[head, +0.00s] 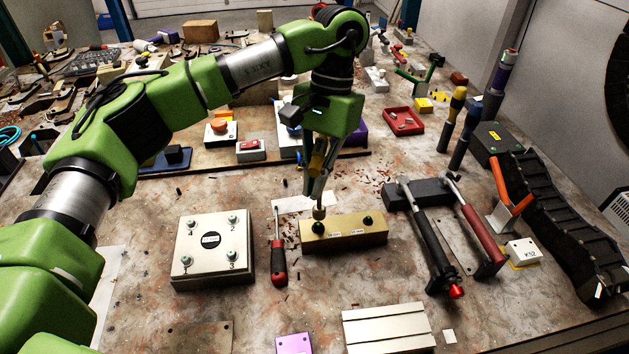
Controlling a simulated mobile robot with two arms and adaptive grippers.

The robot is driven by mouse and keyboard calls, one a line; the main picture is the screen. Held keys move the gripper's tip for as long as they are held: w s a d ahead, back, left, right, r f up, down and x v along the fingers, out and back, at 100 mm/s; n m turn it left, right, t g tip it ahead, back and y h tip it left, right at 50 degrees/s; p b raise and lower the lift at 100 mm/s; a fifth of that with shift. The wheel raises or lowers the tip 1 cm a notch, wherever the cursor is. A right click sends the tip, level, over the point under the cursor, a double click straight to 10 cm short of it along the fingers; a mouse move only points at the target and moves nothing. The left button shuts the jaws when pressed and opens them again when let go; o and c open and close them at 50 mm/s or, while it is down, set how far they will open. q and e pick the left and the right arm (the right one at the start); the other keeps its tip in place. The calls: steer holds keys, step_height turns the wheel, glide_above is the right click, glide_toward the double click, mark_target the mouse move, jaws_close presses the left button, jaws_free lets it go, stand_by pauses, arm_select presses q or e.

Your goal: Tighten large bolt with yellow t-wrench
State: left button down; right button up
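My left gripper (315,182) points straight down above the tan block (343,236). Its fingers are closed around a yellow-handled tool (317,162), which looks like the yellow t-wrench; its crossbar is mostly hidden by the fingers. The metal socket end (319,212) of the tool is directly over the left dark bolt (318,227) on the block. I cannot tell whether the socket is seated on the bolt or just above it. A second dark bolt (367,220) stands at the right of the block, with small white labels between them. My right gripper is out of view.
A pale plate with numbered bolts (211,252) and a red screwdriver (277,263) lie left of the block. Black-handled (427,240) and red-handled (480,235) tools rest to the right. A grooved metal plate (388,330) lies in front. Buttons and boxes stand behind.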

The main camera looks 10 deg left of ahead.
mark_target(317, 151)
arm_select(q)
steer(key=shift+s, duration=0.1)
steer(key=shift+r+p, duration=1.7)
steer(key=shift+r, duration=0.35)
